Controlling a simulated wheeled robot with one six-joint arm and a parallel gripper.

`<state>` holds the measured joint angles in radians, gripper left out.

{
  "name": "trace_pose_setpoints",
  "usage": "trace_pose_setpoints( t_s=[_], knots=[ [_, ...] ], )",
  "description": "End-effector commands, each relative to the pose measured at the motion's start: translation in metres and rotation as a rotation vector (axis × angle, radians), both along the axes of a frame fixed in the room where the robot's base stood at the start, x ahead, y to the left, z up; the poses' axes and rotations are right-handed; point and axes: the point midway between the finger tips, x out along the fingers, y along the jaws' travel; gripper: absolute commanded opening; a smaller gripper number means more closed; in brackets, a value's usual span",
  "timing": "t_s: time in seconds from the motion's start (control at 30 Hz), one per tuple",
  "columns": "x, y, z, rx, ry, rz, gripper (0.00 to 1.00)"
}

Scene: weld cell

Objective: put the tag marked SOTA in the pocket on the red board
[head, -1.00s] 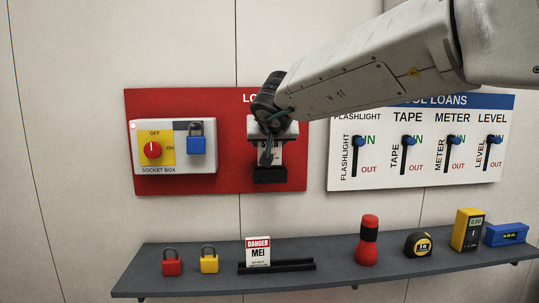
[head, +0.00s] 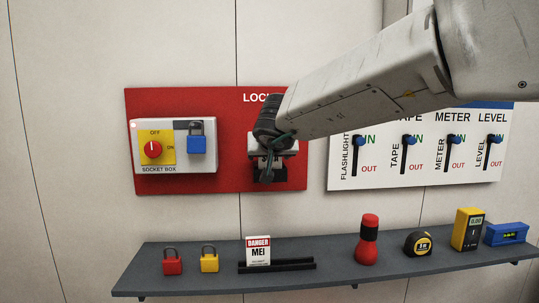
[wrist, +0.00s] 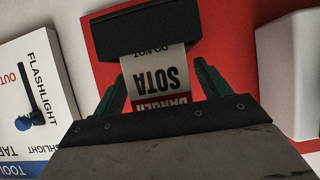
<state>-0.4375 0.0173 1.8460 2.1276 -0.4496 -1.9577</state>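The SOTA tag (wrist: 158,75) stands upright in the black pocket (wrist: 155,28) on the red board (wrist: 240,40). Its lower end is inside the pocket, and its upper part with the lettering shows. My gripper (wrist: 160,72) is open, with one green finger on each side of the tag and its fingertips near the pocket mouth. In the head view my gripper (head: 269,158) is in front of the pocket, and my arm hides the tag and much of the pocket. The red board (head: 220,178) hangs on the wall.
A socket box (head: 180,168) with a blue padlock (head: 196,145) is left of my gripper. The tool loans board (head: 420,175) is at right. The shelf (head: 330,280) below holds a MEI tag (head: 258,250), padlocks, a flashlight (head: 367,240), a tape, a meter and a level.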

Motion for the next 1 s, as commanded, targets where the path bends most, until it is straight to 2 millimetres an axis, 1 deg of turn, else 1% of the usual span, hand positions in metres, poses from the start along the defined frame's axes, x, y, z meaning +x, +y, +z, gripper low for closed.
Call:
trace_pose_setpoints(
  t_s=[0.13,0.2,0.27,0.37,0.6,0.7,0.83,1.0],
  knots=[
    [0.000,0.000,0.001,0.000,-0.001,0.000,0.76],
    [-0.001,0.000,0.005,0.002,-0.002,0.000,0.76],
    [-0.007,0.001,0.008,0.002,-0.002,0.001,0.76],
    [-0.023,0.001,0.017,0.001,-0.003,0.003,0.76],
    [-0.069,0.000,0.042,0.002,-0.003,0.002,0.76],
    [-0.085,0.000,0.051,0.002,-0.003,0.002,0.76],
    [-0.099,0.000,0.058,0.000,-0.001,0.002,0.76],
    [-0.105,0.000,0.061,0.000,0.001,0.000,0.76]
  ],
)
